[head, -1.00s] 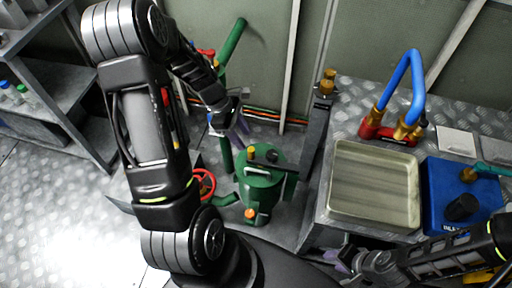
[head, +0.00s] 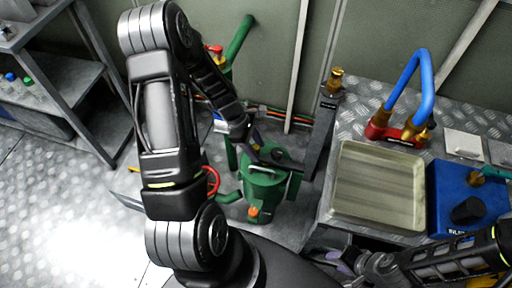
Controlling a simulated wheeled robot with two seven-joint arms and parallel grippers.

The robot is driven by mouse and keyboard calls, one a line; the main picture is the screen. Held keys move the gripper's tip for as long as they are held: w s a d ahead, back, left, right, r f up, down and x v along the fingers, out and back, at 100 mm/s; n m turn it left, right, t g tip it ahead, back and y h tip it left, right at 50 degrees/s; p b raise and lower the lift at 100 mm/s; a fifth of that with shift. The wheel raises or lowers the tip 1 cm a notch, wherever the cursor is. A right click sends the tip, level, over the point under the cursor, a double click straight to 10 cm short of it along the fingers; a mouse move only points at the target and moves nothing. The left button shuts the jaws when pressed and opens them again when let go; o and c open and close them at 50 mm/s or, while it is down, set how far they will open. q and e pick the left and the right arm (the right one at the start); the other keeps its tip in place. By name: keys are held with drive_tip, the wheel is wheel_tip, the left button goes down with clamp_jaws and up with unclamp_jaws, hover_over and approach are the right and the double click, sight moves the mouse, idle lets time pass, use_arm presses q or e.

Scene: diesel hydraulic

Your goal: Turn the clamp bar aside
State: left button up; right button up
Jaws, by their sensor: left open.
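The green vessel (head: 263,194) stands on the floor left of the bench, with an orange fitting low on its front. A pale handle (head: 262,170) shows on its top. A dark round part (head: 281,155) lies at the top's back right; I cannot clearly make out the clamp bar's outline or angle. My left gripper (head: 254,142) is open at the back left of the vessel's top, close to it; whether it touches is unclear. The arm hides part of the top. My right gripper (head: 337,260) is low in front of the bench, away from the vessel; its jaw opening is unclear.
A red handwheel (head: 212,181) and a green pipe (head: 238,40) stand left of the vessel. The bench at right holds a tray (head: 377,187), a blue hose (head: 425,80) on a red block and a blue box (head: 466,200). A grey shelf (head: 70,75) stands at left.

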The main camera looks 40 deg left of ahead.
use_arm(q)
clamp_jaws()
idle(0.5)
idle(1.0)
